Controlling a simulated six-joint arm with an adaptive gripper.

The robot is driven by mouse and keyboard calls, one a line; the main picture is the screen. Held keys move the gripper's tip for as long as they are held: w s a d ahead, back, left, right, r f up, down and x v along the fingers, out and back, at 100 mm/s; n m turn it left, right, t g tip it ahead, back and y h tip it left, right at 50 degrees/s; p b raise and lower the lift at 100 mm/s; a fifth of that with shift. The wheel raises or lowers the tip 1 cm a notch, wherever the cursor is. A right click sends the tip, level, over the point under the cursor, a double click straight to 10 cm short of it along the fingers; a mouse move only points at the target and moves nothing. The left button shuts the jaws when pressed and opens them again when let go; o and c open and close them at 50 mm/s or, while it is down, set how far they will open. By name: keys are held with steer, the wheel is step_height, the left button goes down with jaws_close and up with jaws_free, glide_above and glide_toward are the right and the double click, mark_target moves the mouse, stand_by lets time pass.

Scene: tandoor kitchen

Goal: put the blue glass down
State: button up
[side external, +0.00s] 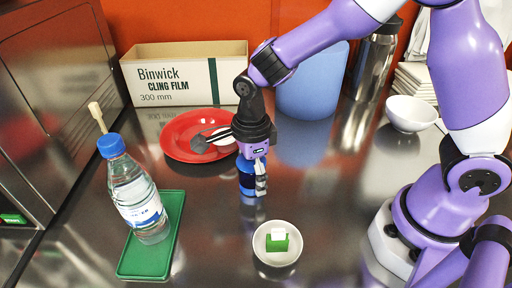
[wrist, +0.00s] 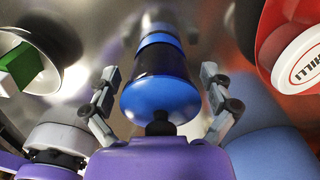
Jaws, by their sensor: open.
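The blue glass (side external: 244,184) stands on the steel counter near the middle of the side view, partly hidden by my gripper (side external: 254,182). In the wrist view the blue glass (wrist: 160,92) shows a broad blue end towards the camera, with a dark band beyond it. My gripper (wrist: 160,82) points down at it, with one finger on each side. The fingers stand apart, with visible gaps to the glass in the wrist view. The foot of the glass is hard to make out in the side view.
A red plate (side external: 175,142) lies behind left, a white bowl (side external: 262,256) with a green-and-white block in front. A water bottle (side external: 130,185) stands on a green tray (side external: 140,262) at left. A cling film box (side external: 185,75) and large blue container (side external: 312,90) stand behind.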

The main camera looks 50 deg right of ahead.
step_height(320, 180, up, 12)
steer(key=shift+f, duration=0.1)
steer(key=s+d+r+n+t, duration=0.1)
steer(key=s+d+n, duration=0.3)
steer(key=n, duration=0.7)
steer(key=s+d+r+n+t, duration=0.2)
steer(key=s+d+n+t, duration=0.2)
steer(key=n, duration=0.7)
steer(key=shift+s+d+r+n+t, duration=0.3)
steer(key=shift+s+d+n, duration=0.1)
steer(key=shift+s+d, duration=0.45)
steer(key=shift+w, duration=0.1)
